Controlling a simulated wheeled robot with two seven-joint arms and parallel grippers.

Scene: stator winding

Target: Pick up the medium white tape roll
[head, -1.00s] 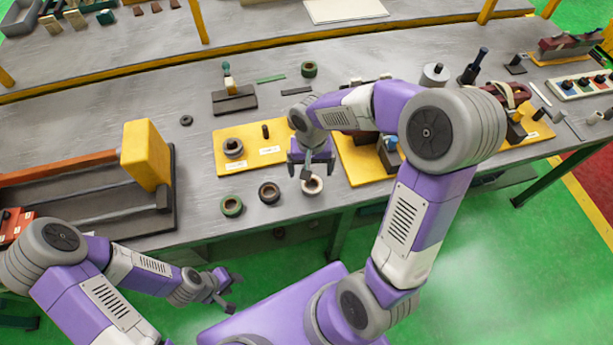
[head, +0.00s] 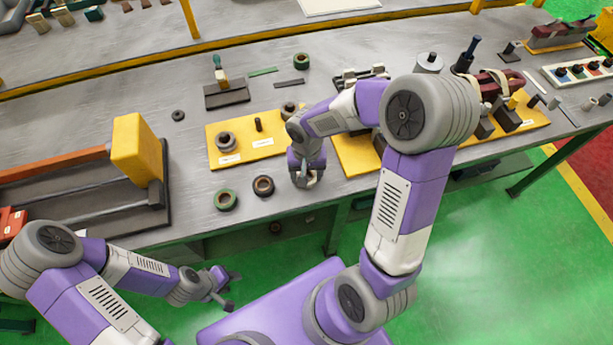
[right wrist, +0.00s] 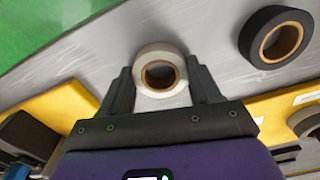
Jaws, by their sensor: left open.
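The white tape roll (right wrist: 161,76) lies on the grey bench between the two fingers of my right gripper (right wrist: 160,82) in the right wrist view. The fingers stand open on either side of it, close to its rim; I see no firm grip. In the head view my right gripper (head: 307,180) is low over the bench's front edge and hides most of the roll. My left gripper (head: 222,287) is open and empty, in front of the bench and away from the rolls.
A black tape roll (head: 263,186) and a green tape roll (head: 227,199) lie left of my right gripper. A yellow board (head: 220,158) with a ring and a peg is behind them. A second yellow board (head: 352,160) is close on the right.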

